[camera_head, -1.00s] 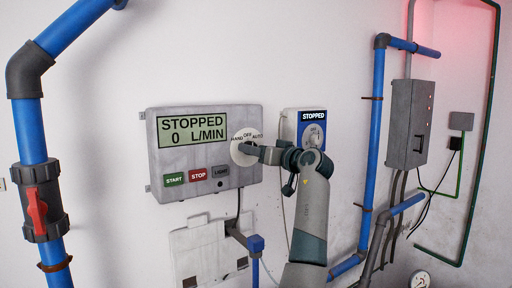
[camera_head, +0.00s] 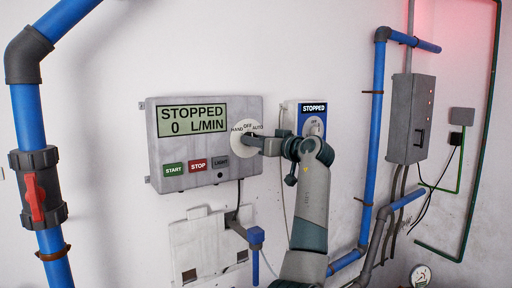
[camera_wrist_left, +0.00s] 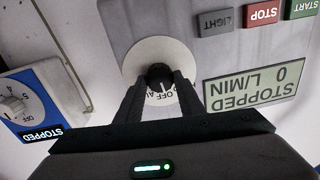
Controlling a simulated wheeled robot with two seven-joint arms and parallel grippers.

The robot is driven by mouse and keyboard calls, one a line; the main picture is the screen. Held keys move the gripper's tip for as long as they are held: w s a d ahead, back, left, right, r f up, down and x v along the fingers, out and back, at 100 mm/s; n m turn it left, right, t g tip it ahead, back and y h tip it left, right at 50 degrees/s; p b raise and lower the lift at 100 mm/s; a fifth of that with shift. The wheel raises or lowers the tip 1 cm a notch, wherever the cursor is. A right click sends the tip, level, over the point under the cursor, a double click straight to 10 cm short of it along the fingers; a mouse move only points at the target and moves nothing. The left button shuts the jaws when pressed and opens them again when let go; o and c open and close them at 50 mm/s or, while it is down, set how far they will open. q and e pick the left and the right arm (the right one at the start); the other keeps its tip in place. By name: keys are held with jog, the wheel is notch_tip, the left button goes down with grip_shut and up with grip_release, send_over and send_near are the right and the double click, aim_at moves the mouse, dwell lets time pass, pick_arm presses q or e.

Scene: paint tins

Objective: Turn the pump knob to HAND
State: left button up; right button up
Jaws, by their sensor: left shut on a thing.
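The pump knob is a small dark knob (camera_wrist_left: 159,74) at the middle of a white round dial (camera_head: 240,128) marked HAND, OFF and AUTO. The dial is on the grey control panel (camera_head: 156,160), whose display (camera_head: 192,119) reads STOPPED, 0 L/MIN. My left gripper (camera_head: 249,143) is at the dial from the right, and in the left wrist view its two fingers (camera_wrist_left: 159,80) are shut on the knob. The fingers hide part of the dial; I cannot tell clearly which mark the knob points to. My right gripper is not in view.
A white and blue unit (camera_head: 313,107) with its own dial, also reading STOPPED, is just right of the panel, behind my arm. START (camera_head: 173,169), STOP (camera_head: 198,165) and LIGHT (camera_head: 221,162) buttons lie below the display. Blue pipes (camera_head: 374,130) run either side.

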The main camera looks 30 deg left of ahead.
pick_arm(q)
jog(key=shift+s+n+h+b, duration=0.1)
jog(key=shift+n+h+b, duration=0.2)
jog(key=shift+n+b, duration=3.7)
jog(key=shift+r+n, duration=0.1)
jog(key=shift+n, duration=0.2)
jog(key=o, duration=1.1)
jog(key=shift+c, duration=0.2)
